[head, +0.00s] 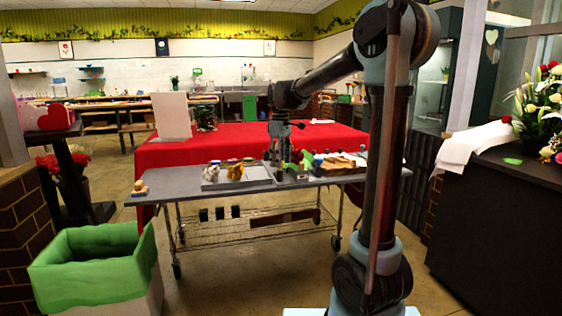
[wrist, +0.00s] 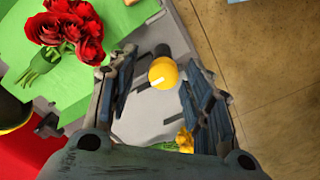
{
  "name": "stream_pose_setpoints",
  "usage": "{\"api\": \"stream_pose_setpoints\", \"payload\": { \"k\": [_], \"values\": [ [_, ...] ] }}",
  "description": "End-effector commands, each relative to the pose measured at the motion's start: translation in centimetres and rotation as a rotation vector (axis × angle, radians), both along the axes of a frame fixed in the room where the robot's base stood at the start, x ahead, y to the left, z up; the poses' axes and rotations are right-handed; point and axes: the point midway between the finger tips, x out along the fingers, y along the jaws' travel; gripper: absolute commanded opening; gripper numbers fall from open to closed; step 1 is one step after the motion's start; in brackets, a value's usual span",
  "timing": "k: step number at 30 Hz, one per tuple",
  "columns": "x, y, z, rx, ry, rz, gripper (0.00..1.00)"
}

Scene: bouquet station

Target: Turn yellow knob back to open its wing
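The yellow knob (wrist: 163,73) shows in the wrist view as a round yellow disc with a white mark across it. It sits by a grey plate (wrist: 150,118). My gripper (wrist: 158,82) is open, with one dark finger on each side of the knob and visible gaps between. Whether it is above the knob or level with it, I cannot tell. In the head view my gripper (head: 279,130) points down over the grey table (head: 155,186); the knob cannot be made out there. A green panel (wrist: 28,88) lies left of the knob; whether it is the wing is unclear.
Red roses (wrist: 68,28) with green stems lie on the green panel. A yellow flower (wrist: 185,140) is near the right finger. A grey tray (head: 212,184) is on the table. A green-lined bin (head: 95,277) stands front left, a dark counter (head: 505,215) at right.

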Motion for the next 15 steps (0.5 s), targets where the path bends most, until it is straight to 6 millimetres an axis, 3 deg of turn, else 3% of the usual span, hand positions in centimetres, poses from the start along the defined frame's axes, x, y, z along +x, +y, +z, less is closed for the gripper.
{"api": "stream_pose_setpoints", "payload": {
  "k": [8, 15],
  "values": [
    [-0.1, 0.1, 0.4, 0.001, 0.002, 0.001, 0.46],
    [-0.1, 0.1, 3.7, 0.001, 0.002, 0.001, 0.46]
  ]
}}
